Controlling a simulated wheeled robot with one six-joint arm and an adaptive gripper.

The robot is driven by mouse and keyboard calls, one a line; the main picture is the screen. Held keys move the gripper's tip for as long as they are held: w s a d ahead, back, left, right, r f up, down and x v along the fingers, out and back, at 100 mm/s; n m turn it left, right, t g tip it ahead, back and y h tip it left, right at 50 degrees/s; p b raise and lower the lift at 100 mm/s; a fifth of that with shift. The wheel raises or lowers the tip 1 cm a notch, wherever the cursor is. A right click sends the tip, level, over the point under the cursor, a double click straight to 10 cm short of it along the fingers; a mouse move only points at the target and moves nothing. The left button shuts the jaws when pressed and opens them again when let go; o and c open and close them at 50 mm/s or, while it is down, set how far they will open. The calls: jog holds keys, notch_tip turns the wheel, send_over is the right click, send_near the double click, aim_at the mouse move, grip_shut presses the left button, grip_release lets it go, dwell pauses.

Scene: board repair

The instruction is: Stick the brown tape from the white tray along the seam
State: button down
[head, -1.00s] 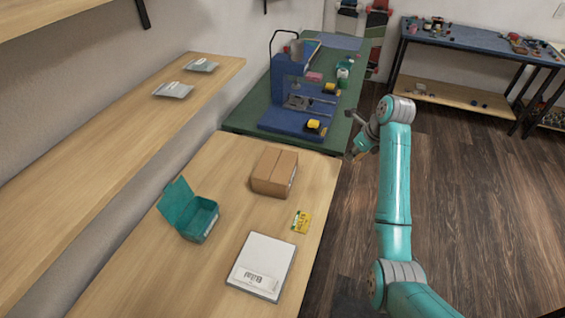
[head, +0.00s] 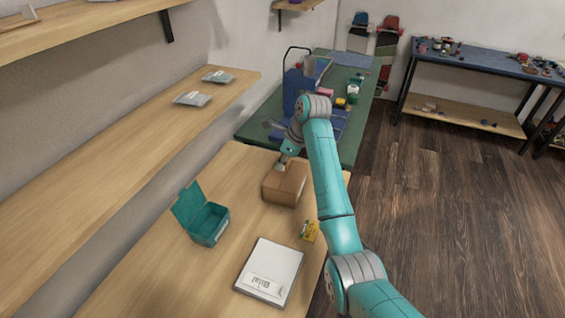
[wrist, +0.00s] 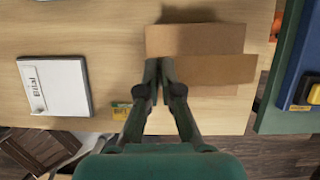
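The brown cardboard box (head: 284,187) stands on the wooden table. My gripper (head: 280,165) is over its far left part in the head view. In the wrist view, the fingers (wrist: 159,68) are close together over the box (wrist: 190,38).
An open teal box (head: 207,222) stands left of the cardboard box. A small yellow packet (head: 310,231) lies near the table's right edge. A green bench (head: 346,145) with blue equipment stands beyond. Grey packets (head: 192,98) lie on the left shelf.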

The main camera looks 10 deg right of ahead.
aim_at(278, 184)
jog(key=shift+f, duration=3.1)
jog(key=shift+f, duration=0.3)
jog(key=c, duration=1.2)
grip_release()
jog(key=shift+c, duration=0.2)
jog(key=v, duration=1.2)
